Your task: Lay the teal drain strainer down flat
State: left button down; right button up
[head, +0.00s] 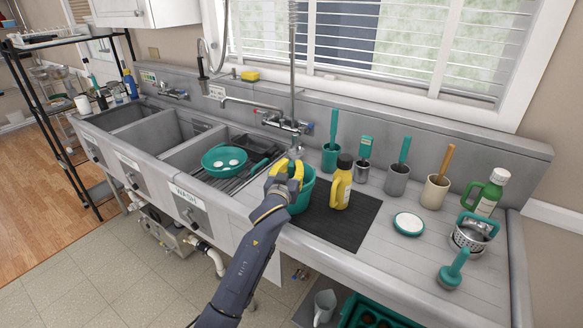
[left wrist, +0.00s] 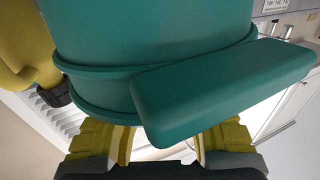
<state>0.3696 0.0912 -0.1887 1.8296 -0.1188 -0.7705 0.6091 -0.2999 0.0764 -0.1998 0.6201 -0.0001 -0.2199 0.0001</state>
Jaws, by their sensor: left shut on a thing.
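My left gripper (head: 284,178) is at the front edge of the counter, just right of the sink basins. It is shut on a teal tub-like thing (head: 306,190) with a thick rim, which looks upright. In the left wrist view, its teal wall and blocky tab (left wrist: 225,90) fill the picture above my yellow fingers. I cannot tell whether this is the drain strainer. A metal basket strainer (head: 470,237) with a teal handle stands on the right of the counter. A small teal piece with a stem (head: 452,271) is in front of it. My right gripper is not in view.
A yellow bottle (head: 341,186) stands on the dark mat (head: 345,222), close right of the held thing. A teal-rimmed white disc (head: 408,223) lies farther right. A teal pan (head: 224,160) is at the basins.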

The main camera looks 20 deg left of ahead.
pick_arm(q)
jog(key=shift+f, duration=0.45)
jog(key=shift+f, duration=0.25)
jog(key=c, duration=1.3)
grip_release()
jog(key=shift+s+f, duration=0.1)
jog(key=shift+f, duration=0.15)
jog(key=shift+c, duration=0.2)
jog(key=shift+r, duration=0.45)
jog(key=shift+s, duration=0.3)
jog(key=s+r, duration=0.1)
jog(key=s, duration=1)
jog(key=shift+d, duration=0.35)
jog(key=shift+s, duration=0.1)
